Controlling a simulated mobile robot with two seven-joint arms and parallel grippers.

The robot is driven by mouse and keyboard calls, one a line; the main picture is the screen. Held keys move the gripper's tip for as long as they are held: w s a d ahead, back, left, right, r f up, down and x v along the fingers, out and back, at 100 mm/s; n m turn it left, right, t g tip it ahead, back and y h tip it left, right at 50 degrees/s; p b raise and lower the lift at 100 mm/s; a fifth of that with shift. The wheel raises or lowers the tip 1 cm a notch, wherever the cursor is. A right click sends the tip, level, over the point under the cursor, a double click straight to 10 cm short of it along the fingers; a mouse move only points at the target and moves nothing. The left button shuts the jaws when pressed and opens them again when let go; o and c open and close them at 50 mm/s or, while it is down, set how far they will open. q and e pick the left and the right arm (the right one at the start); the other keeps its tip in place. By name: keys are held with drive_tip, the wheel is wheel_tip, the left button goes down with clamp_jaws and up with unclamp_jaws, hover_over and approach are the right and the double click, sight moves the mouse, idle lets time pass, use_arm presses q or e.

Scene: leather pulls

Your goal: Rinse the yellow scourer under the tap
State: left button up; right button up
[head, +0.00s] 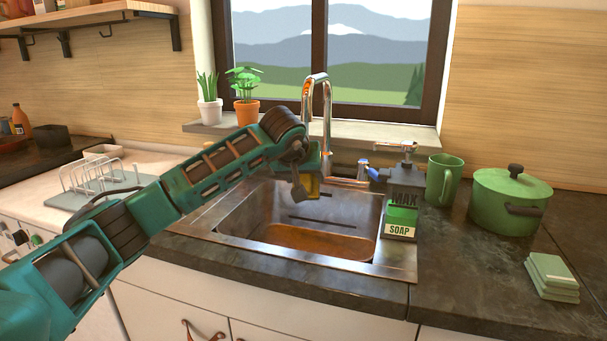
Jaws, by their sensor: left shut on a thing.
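My left gripper (305,190) reaches in from the left and is over the back part of the sink (240,222). It is shut on the yellow scourer (312,186), which shows as a small yellow patch between the fingers. The rest of the scourer is hidden by the gripper. The chrome tap (328,110) stands behind the sink, with its spout curving over just above my gripper. I cannot make out any running water. A tap handle (363,166) is just right of the tap's base. My right gripper is not in view.
A soap dispenser (402,212) stands at the sink's right edge. A green mug (444,178), a green pot (508,200) and stacked green cloths (551,275) are farther right. A dish rack (92,182) is at the left. Potted plants (246,110) stand on the sill.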

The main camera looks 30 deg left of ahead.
use_arm(q)
drive_tip(key=shift+r, duration=0.1)
drive_tip(key=shift+w+d+p, duration=0.15)
drive_tip(key=shift+d+p, duration=0.2)
drive_tip(key=shift+d, duration=0.1)
drive_tip(key=shift+a, duration=0.45)
drive_tip(key=shift+s, duration=0.25)
drive_tip(key=s+d, duration=0.2)
drive_tip(key=s, duration=0.5)
drive_tip(key=shift+d, duration=0.1)
